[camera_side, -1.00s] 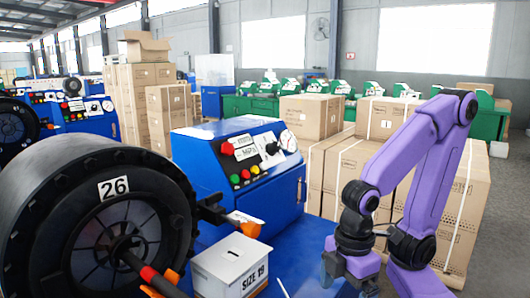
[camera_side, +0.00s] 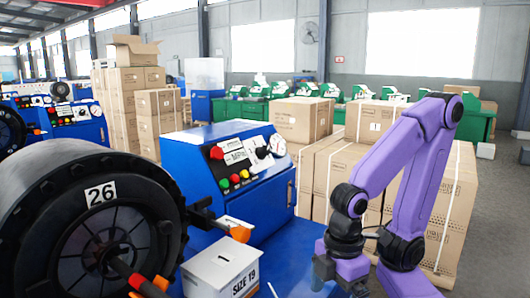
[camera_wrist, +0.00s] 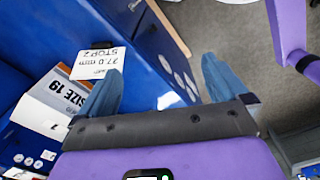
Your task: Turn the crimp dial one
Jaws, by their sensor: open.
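The blue crimper control box (camera_side: 232,165) stands left of my arm. On its sloped panel is a black dial knob (camera_side: 262,152), beside a round white gauge (camera_side: 277,144). The knob's setting is too small to read. The dial cannot be made out in the wrist view.
A white SIZE 19 carton (camera_side: 222,272) stands before the control box; it also shows in the wrist view (camera_wrist: 55,100), near a card (camera_wrist: 100,62) reading "27.0 mm STOP 2". The black crimper head (camera_side: 85,225) numbered 26 fills the left. Cardboard boxes (camera_side: 345,170) stand behind my arm.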

